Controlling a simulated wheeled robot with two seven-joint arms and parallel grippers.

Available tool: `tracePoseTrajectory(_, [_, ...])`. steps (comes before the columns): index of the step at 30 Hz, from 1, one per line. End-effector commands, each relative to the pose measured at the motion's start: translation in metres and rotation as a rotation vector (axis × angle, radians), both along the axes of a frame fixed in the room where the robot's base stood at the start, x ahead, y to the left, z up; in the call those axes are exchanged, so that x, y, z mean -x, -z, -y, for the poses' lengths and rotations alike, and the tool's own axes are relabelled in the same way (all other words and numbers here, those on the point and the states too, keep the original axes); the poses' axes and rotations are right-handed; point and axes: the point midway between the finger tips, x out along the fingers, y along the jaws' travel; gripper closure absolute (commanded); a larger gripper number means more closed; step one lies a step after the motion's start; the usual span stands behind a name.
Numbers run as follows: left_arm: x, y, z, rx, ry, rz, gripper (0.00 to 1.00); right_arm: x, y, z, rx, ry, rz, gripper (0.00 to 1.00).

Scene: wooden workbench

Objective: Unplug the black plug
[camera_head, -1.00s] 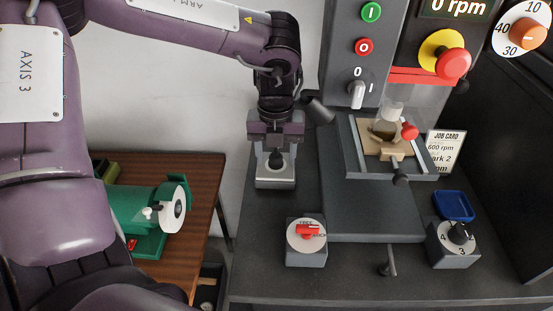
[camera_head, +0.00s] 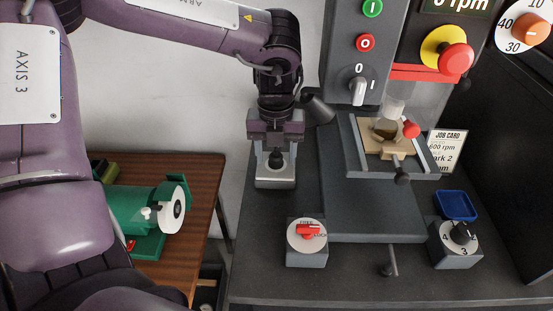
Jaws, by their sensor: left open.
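The black plug (camera_head: 276,159) stands upright in a grey socket box (camera_head: 275,182) on the bench, left of the machine's base. My left gripper (camera_head: 276,150) points down over the plug, with its two fingers apart on either side of it. The fingers look apart from the plug's sides, though contact is hard to tell at this size. The gripper hides the upper part of the plug. My right gripper is not in view.
A drill-press-like machine (camera_head: 377,207) stands right of the socket box. A box with a red switch (camera_head: 307,232) sits in front, and a numbered dial box (camera_head: 457,243) and blue tray (camera_head: 455,205) sit at right. A green grinder (camera_head: 148,208) stands on a wooden table at left.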

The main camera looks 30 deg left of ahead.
Motion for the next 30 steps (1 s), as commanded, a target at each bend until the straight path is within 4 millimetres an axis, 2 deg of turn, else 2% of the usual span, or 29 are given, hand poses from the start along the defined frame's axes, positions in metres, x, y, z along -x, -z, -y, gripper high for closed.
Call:
tracePoseTrajectory(8, [0.0002, 0.0003, 0.0000, 0.001, 0.000, -0.001, 0.46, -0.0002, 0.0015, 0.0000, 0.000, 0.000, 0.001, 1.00])
tracePoseTrajectory(21, [0.0002, 0.0003, 0.0000, 0.001, 0.000, -0.001, 1.00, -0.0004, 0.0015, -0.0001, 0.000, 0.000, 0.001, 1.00])
tracePoseTrajectory(30, [0.0000, -0.0046, 0.0000, 0.000, 0.000, 0.000, 1.00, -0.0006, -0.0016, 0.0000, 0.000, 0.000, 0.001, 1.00])
